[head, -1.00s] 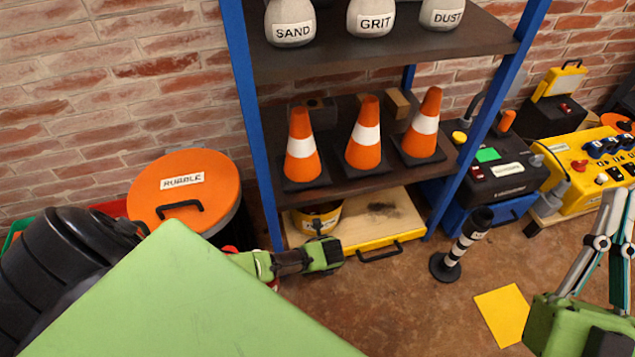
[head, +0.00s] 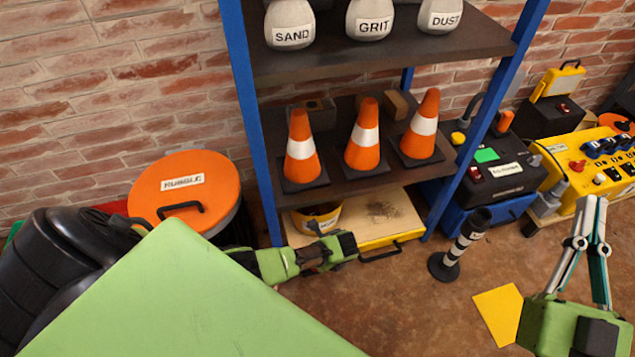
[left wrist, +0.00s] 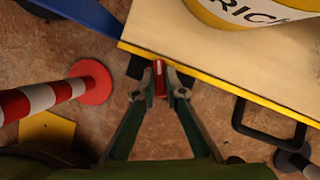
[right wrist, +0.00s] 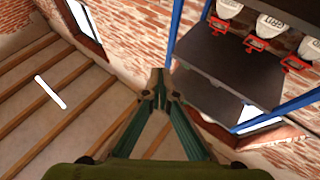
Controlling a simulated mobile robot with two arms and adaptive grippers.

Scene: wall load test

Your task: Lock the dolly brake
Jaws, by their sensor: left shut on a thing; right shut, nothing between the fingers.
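The dolly (head: 385,232) is a low wooden platform with a yellow edge and a black handle, standing under the blue shelf. It also shows in the left wrist view (left wrist: 222,82). A small red brake lever (left wrist: 160,79) with a pale stripe sits at its yellow edge. My left gripper (left wrist: 160,90) is shut on this red lever. In the head view my left gripper (head: 345,246) is by the dolly's front edge, and the lever is hidden there. My right gripper (head: 594,203) is shut and empty at the right, away from the dolly; it shows in its wrist view (right wrist: 158,76).
A yellow bucket (head: 318,218) stands on the dolly. A black-and-white post (head: 460,245) stands right of it. In the left wrist view a red-and-white post (left wrist: 45,97) stands at left. An orange-lidded bin (head: 183,187) is left of the shelf.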

